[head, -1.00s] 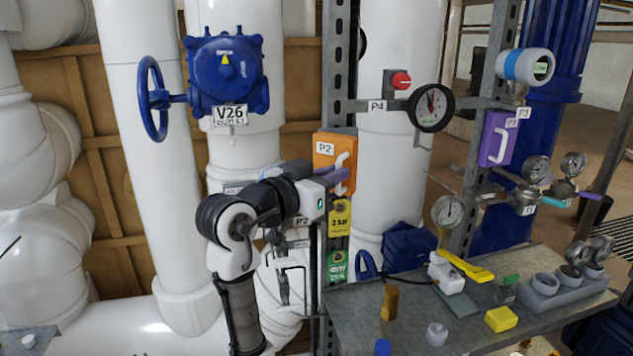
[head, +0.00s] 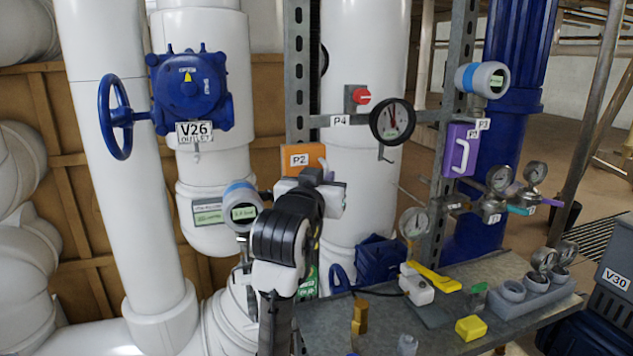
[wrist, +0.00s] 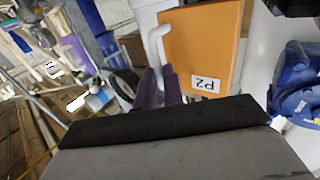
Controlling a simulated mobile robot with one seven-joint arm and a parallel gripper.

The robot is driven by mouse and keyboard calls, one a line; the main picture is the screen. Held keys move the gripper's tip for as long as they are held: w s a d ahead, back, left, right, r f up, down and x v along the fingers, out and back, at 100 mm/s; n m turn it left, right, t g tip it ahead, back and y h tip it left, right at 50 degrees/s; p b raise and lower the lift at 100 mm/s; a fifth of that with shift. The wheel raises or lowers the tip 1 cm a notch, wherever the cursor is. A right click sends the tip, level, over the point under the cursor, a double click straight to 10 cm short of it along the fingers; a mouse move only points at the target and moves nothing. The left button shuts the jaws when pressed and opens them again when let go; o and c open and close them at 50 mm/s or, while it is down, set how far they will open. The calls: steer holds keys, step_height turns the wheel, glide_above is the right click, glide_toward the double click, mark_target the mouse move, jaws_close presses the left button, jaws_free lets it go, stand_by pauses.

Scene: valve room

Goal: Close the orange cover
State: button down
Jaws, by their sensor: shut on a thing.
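The orange cover (head: 303,155), labelled P2, is on the metal upright left of centre in the head view. My arm hides its lower part there. In the wrist view the cover (wrist: 203,50) fills the upper middle, with its white handle (wrist: 156,45) along the left side. My gripper's purple fingers (wrist: 162,88) are shut on the lower part of this handle. In the head view my gripper is in front of the cover and its fingertips are hidden. I cannot tell how far the cover stands open.
A red knob (head: 363,97) and the P4 gauge (head: 392,122) are to the right. A purple cover (head: 461,150) is on another upright. A grey table (head: 440,325) with several small objects stands below right. The blue V26 valve (head: 190,90) is at the upper left.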

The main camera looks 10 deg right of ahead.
steer(key=shift+w+d+m, duration=0.15)
steer(key=shift+d+m, duration=0.15)
steer(key=shift+d, duration=0.55)
steer(key=shift+r, duration=0.1)
steer(key=c, duration=1.9)
jaws_free()
steer(key=o, duration=0.4)
steer(key=shift+d, duration=0.3)
steer(key=shift+a, duration=0.1)
steer(key=b+v, duration=0.3)
steer(key=v, duration=1.1)
steer(key=shift+a, duration=0.15)
steer(key=shift+w, duration=0.15)
